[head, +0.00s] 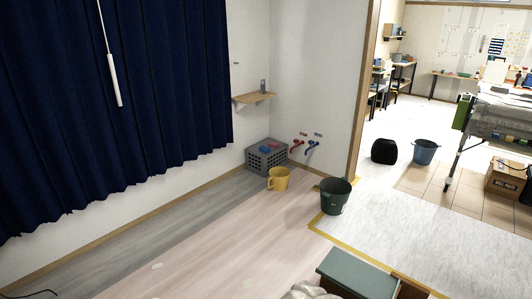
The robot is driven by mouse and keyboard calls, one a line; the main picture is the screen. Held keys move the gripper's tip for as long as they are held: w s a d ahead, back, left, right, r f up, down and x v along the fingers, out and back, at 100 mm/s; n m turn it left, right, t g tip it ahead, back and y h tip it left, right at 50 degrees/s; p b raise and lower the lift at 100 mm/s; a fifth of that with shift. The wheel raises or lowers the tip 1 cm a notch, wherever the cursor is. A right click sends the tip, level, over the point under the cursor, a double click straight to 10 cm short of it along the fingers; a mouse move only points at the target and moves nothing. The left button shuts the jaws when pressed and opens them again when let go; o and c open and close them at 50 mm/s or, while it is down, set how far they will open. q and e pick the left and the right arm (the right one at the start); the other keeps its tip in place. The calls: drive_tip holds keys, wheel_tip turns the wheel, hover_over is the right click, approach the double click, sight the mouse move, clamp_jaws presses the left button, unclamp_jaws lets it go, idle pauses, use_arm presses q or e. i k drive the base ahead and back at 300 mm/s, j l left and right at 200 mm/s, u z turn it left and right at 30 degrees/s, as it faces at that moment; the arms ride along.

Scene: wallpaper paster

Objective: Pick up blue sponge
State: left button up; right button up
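A small blue item (274,146), which looks like the blue sponge, lies on or in the top of a grey slatted crate (268,163) in the far corner of the room. A red or pink item (264,150) lies right beside it. At this size I cannot tell the blue item's exact shape or whether the two touch. Neither of my grippers shows in the head view, so nothing of mine is near the crate in this picture.
A yellow bucket (279,179) stands on the floor in front of the crate and a dark green bucket (334,196) to its right. Red and blue taps are on the wall beside the crate. A grey-green-topped box (357,273) stands at the bottom. The wooden floor between is mostly clear.

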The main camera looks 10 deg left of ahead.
sight(265, 150)
drive_tip(key=i+j+u, duration=0.45)
drive_tip(key=i+j, duration=0.25)
drive_tip(key=i+j+u, duration=0.5)
drive_tip(key=i+j, duration=0.15)
drive_tip(key=i, duration=0.15)
drive_tip(key=i+z, duration=0.25)
drive_tip(key=i, duration=0.25)
drive_tip(key=i+z, duration=0.3)
drive_tip(key=i, duration=0.25)
drive_tip(key=i+j+z, duration=0.25)
drive_tip(key=i, duration=0.25)
drive_tip(key=i+j+z, duration=0.15)
drive_tip(key=i+z, duration=0.15)
drive_tip(key=i, duration=0.2)
drive_tip(key=i+l+z, duration=0.2)
drive_tip(key=i+z, duration=0.2)
drive_tip(key=i, duration=0.6)
drive_tip(key=i+z, duration=0.4)
drive_tip(key=i, duration=0.55)
drive_tip(key=j, duration=0.1)
